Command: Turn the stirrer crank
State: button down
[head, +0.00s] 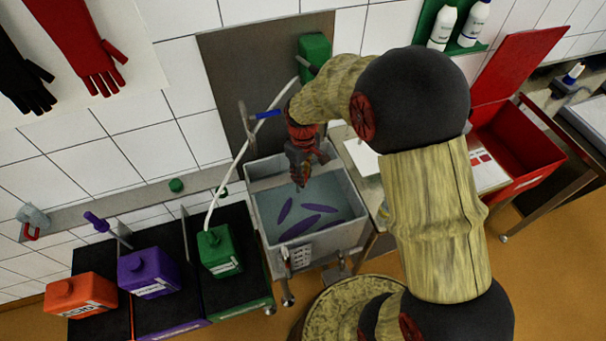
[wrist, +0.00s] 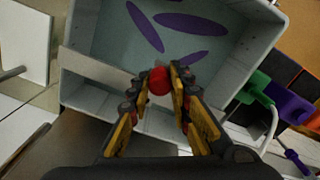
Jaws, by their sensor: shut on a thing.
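My gripper (wrist: 161,88) is shut on a small round red knob (wrist: 159,79) in the wrist view, with one yellow-padded finger on each side. The fingers hide the knob's sides and whatever it is fixed to, so I cannot see a crank arm or shaft. In the head view my gripper (head: 301,172) points down over the back part of a grey tub (head: 258,184). The tub holds bluish liquid with purple elongated shapes (head: 311,208). The knob cannot be made out in the head view.
Orange (head: 80,294), purple (head: 148,273) and green (head: 219,252) canisters stand left of the tub. A white hose (head: 236,157) runs up from the green one. A blue-handled lever (head: 268,114) is on the wall behind. An open red bin (head: 527,150) stands at the right.

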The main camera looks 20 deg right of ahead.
jog(key=shift+a, duration=0.1)
jog(key=w+a+m, duration=0.1)
jog(key=m, duration=0.4)
jog(key=w+a+m+p, duration=0.1)
jog(key=w+a+m, duration=0.1)
jog(key=m, duration=0.4)
jog(key=w+a+m+p, duration=0.1)
jog(key=w+a+m, duration=0.1)
jog(key=m, duration=0.3)
jog(key=shift+w+a, duration=0.1)
jog(key=shift+a, duration=0.1)
jog(key=w+m, duration=0.1)
jog(key=m, duration=0.2)
jog(key=shift+w, duration=0.15)
jog(key=shift+w+d+m+p, duration=0.15)
jog(key=shift+w+m, duration=0.25)
jog(key=shift+m, duration=0.4)
jog(key=shift+w+d+m+p, duration=0.1)
jog(key=shift+w+m+p, duration=0.2)
jog(key=shift+m, duration=0.5)
jog(key=c, duration=1.7)
grip_release()
jog(key=shift+c, duration=0.2)
